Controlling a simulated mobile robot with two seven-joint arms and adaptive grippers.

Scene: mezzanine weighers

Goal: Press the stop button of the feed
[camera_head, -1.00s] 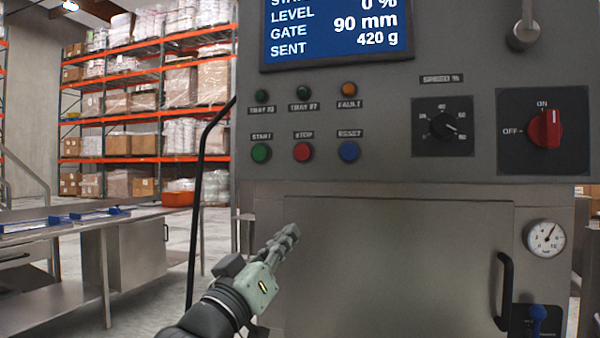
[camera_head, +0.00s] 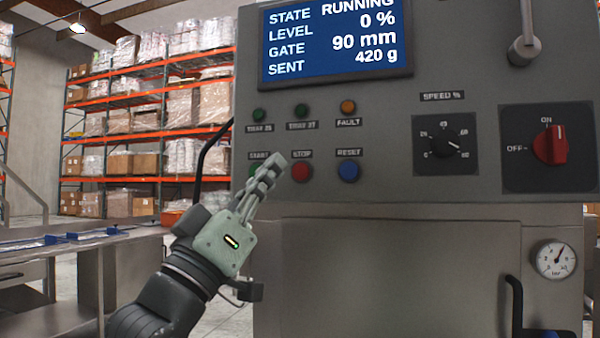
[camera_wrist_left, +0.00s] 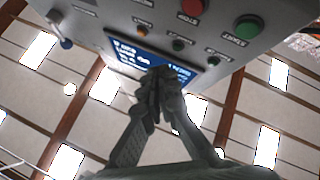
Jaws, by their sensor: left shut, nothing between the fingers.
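The red stop button (camera_head: 302,172), labelled STOP, sits on the grey control panel between the green start button and the blue reset button (camera_head: 348,171). In the left wrist view the stop button (camera_wrist_left: 190,6) is at the top edge, beside the green start button (camera_wrist_left: 248,27). My left gripper (camera_head: 276,163) is shut and empty, its fingertips just left of the stop button and over part of the start button in the head view. I cannot tell whether it touches the panel. The screen (camera_head: 335,42) reads RUNNING, level 0 %, gate 90 mm. My right gripper is not in view.
To the right on the panel are a black speed dial (camera_head: 444,144) and a red on-off switch (camera_head: 549,145). A pressure gauge (camera_head: 556,259) is below. A steel table (camera_head: 90,255) stands at left, with pallet racks behind.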

